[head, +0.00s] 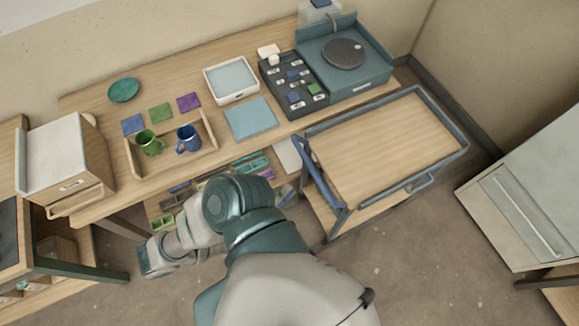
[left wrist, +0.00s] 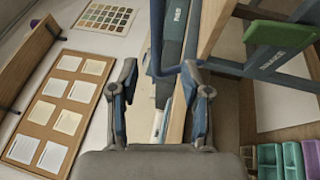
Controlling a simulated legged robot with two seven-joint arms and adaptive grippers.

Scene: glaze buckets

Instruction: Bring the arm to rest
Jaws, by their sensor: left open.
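My left arm comes up from the bottom middle of the head view and bends to the left. Its wrist end (head: 155,257) is over the floor in front of the table, and the fingers are hard to make out there. In the left wrist view my left gripper (left wrist: 162,98) shows two fingers spread apart with nothing between them. A blue bar and pale wood edges lie beyond the fingers. My right gripper is in neither view.
A wooden table (head: 92,99) holds a wooden tray (head: 133,164) with a green mug (head: 149,143) and a blue mug (head: 188,139). A wooden cart (head: 385,145) with a blue rail stands at right. Bare floor (head: 420,250) lies at lower right. Coloured bins (left wrist: 292,160) show at lower right in the wrist view.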

